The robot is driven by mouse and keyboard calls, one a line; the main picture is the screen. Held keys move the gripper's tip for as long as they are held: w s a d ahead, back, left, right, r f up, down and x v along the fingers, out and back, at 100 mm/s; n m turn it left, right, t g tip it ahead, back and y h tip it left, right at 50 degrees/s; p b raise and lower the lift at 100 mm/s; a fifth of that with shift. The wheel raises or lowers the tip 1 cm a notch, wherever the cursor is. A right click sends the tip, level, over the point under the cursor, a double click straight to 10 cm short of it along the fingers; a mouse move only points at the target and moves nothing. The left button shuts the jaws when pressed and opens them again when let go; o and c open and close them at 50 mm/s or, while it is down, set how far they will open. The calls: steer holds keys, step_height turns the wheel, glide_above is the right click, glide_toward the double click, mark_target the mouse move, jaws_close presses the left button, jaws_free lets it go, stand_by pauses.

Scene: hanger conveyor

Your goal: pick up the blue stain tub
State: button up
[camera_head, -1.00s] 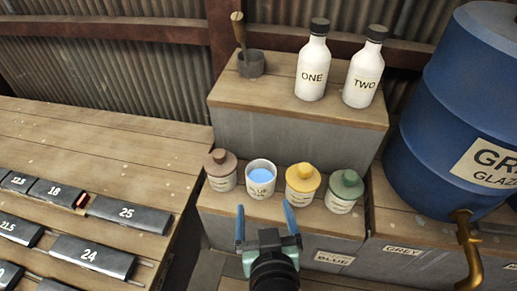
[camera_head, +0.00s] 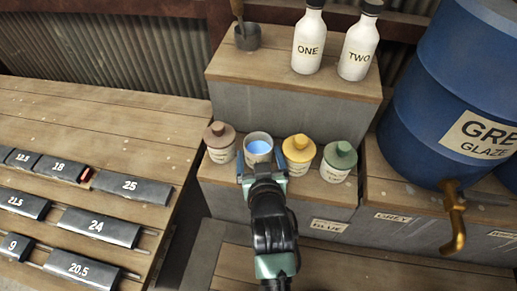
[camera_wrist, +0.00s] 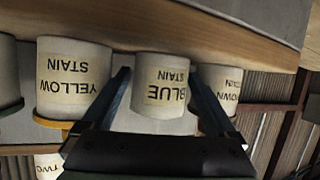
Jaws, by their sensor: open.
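The blue stain tub (camera_head: 258,146) is a white, open-topped tub with blue liquid inside. It stands on the low wooden shelf between the brown-lidded tub and the yellow-lidded tub. My gripper (camera_head: 261,164) is at its near side, with the fingers open. In the wrist view, which is upside down, the tub labelled BLUE STAIN (camera_wrist: 162,88) appears between my two open fingers (camera_wrist: 160,85). I cannot tell whether either finger touches it.
The brown stain tub (camera_head: 220,142) and yellow stain tub (camera_head: 298,154) stand close on either side. A green-lidded tub (camera_head: 338,161) is farther right. White bottles ONE (camera_head: 308,42) and TWO (camera_head: 357,50) stand on the higher step. A blue glaze barrel (camera_head: 440,90) is at right.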

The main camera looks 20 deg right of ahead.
steer(key=shift+x, duration=0.95)
steer(key=c, duration=1.3)
